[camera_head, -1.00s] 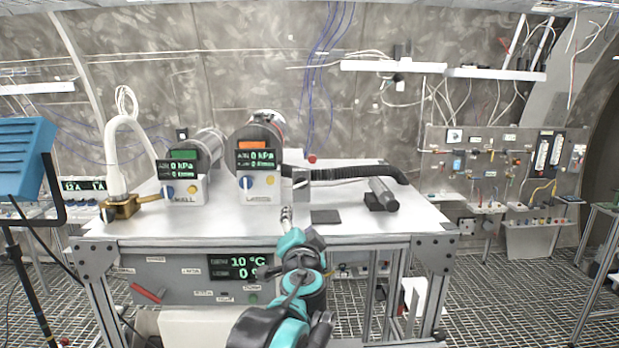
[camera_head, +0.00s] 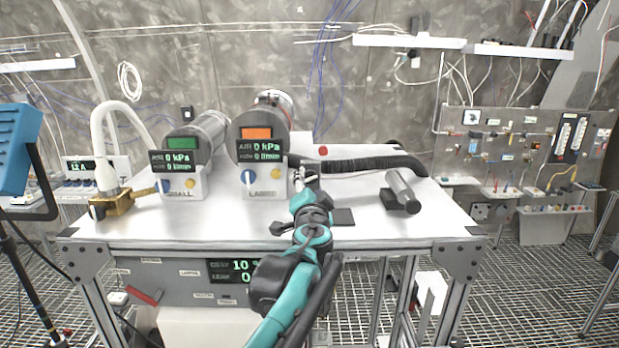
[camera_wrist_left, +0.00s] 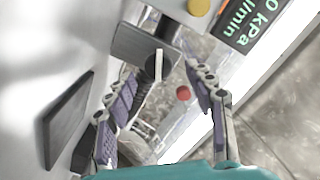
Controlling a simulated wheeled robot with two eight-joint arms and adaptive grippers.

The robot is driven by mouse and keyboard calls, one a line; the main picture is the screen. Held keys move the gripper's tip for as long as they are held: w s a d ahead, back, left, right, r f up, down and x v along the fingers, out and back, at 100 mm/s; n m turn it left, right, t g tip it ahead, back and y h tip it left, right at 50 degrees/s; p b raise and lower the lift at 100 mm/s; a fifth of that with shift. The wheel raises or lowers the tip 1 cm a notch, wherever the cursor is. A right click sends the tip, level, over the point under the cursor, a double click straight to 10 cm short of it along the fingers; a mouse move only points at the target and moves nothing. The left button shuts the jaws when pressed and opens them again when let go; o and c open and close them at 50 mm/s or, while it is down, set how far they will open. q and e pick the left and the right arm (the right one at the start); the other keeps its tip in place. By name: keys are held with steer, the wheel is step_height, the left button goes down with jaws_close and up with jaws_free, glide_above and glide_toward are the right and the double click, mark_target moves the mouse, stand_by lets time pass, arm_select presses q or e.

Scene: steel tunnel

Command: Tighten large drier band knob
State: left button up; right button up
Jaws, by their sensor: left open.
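The large drier (camera_head: 262,122) is a grey cylinder with an orange panel, standing on the table. Its front display reads 0 kPa, above a blue knob (camera_head: 249,177) and a yellow knob (camera_head: 275,180). My left gripper (camera_head: 307,172) is just right of the drier's front, over the table. In the left wrist view the open gripper (camera_wrist_left: 163,80) has a dark round knob-like part with a pale bar (camera_wrist_left: 158,66) between its fingers, beside a grey bracket (camera_wrist_left: 135,45). I cannot tell whether this is the band knob or whether the fingers touch it. My right gripper is not in view.
The small drier (camera_head: 205,135) stands to the left. A black ribbed hose (camera_head: 370,164) runs right behind my gripper. A red knob (camera_head: 323,151) is near it, and a dark pad (camera_head: 343,217) lies to the right. A grey cylinder (camera_head: 401,187) rests further right. The table front is clear.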

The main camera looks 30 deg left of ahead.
mark_target(310, 179)
arm_select(q)
steer(key=x, duration=0.4)
steer(key=shift+w+f, duration=0.2)
steer(key=shift+f, duration=0.05)
steer(key=shift+s+d+r, duration=0.1)
steer(key=shift+s+r, duration=0.05)
steer(key=shift+s, duration=0.2)
steer(key=shift+c, duration=0.6)
steer(key=shift+w, duration=0.1)
steer(key=c, duration=1)
steer(key=shift+c, duration=0.2)
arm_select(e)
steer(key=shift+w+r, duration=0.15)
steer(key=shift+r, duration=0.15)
